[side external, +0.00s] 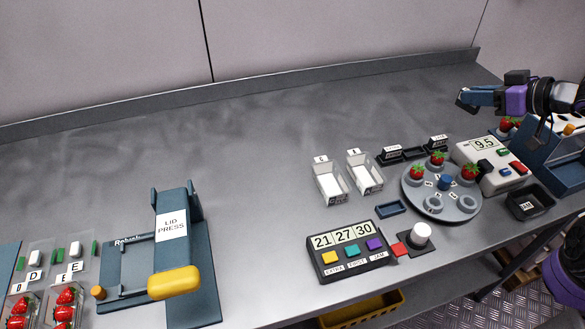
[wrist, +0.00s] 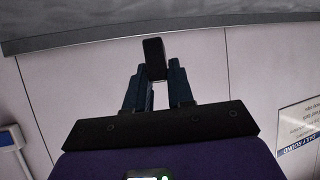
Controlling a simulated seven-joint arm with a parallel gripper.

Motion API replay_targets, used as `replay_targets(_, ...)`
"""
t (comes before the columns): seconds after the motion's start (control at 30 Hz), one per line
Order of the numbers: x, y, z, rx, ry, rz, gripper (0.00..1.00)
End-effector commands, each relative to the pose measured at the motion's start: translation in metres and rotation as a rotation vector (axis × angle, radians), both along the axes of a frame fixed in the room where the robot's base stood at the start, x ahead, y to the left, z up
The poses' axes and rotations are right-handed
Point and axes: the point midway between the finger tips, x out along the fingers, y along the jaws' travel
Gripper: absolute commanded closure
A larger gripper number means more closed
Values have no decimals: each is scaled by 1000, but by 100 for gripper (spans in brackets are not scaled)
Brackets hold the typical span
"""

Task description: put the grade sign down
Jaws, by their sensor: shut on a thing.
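My gripper (side external: 468,99) is at the right of the side external view, raised well above the bench and pointing left. In the wrist view my gripper (wrist: 156,85) has its two fingers closed on a small dark block, which I take to be the grade sign (wrist: 154,58). Its face and any lettering are turned away from the wrist camera. Two similar dark signs with white labels, a left one (side external: 392,153) and a right one (side external: 437,143), stand on the bench below. A low dark holder (side external: 414,154) lies between them; their lettering is too small to read.
A round grey plate (side external: 412,199) with strawberries stands below my gripper, beside a scale (side external: 480,155) reading 9.5. The lid press (side external: 172,250) is far left. The back middle of the bench is clear.

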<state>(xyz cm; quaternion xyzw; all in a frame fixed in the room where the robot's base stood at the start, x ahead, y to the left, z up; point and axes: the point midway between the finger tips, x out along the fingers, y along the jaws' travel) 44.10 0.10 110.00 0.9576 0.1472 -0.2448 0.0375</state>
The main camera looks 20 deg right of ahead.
Motion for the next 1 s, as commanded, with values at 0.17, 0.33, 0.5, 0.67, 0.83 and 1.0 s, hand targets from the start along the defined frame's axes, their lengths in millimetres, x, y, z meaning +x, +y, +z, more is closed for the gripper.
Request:
replay_targets(0.17, 11, 19, -2, -2, -3, 93, 100)
replay_targets(0.33, 29, 62, -7, -7, -6, 285, 100)
replay_targets(0.5, 40, 110, -13, -9, -9, 498, 100)
replay_targets(0.67, 41, 156, -20, -8, -10, 700, 100)
replay_targets(0.83, 35, 202, -29, -6, -8, 910, 100)
replay_targets(1.0, 22, 240, -36, -4, -7, 1096, 100)
